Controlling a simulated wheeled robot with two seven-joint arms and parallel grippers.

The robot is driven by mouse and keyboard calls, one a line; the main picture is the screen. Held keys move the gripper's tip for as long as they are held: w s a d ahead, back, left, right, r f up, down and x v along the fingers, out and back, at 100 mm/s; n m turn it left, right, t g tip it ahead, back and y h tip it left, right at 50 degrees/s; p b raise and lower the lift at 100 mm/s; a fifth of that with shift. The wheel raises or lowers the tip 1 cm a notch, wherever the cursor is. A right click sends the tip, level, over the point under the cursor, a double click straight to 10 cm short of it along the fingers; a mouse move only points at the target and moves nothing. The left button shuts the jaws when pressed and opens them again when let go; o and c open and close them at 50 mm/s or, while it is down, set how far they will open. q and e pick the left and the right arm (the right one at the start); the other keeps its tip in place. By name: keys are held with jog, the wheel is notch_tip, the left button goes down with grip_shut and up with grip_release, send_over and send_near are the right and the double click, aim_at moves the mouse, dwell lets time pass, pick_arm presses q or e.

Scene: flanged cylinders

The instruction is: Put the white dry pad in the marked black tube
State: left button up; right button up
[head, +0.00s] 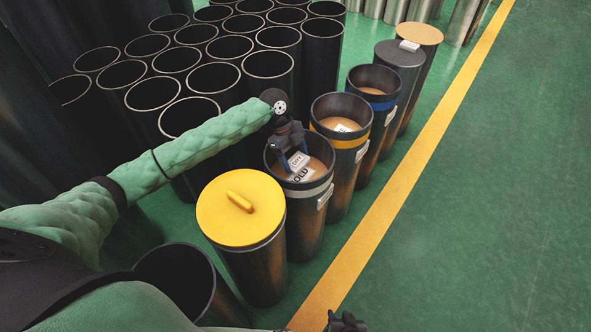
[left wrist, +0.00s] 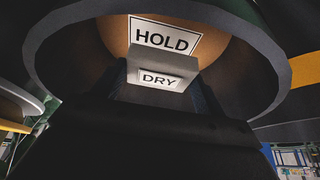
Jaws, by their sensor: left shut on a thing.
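The white pad labelled DRY (head: 297,160) is between the fingers of my left gripper (head: 292,163). In the left wrist view the pad (left wrist: 160,70) shows at the tube mouth, in front of a HOLD label (left wrist: 165,38). The black tube with a white band (head: 311,233) stands upright below the gripper. It has a tan surface inside and a tag on its outer side. My left gripper is shut on the pad, fingers at the mouth; whether the pad touches the inside is unclear. My right gripper (head: 346,322) shows only partly at the bottom edge.
A yellow-lidded tube (head: 240,208) stands just in front. Several open black tubes crowd the left. Green floor right of the yellow line is clear.

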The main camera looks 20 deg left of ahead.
aim_at(295, 168)
pick_arm(q)
jog(key=shift+f, duration=2.8)
jog(key=o, duration=1)
jog(key=shift+f, duration=0.1)
jog(key=shift+c, duration=0.2)
jog(key=v, duration=1.2)
jog(key=shift+d+r, duration=0.1)
jog(key=shift+r, duration=0.15)
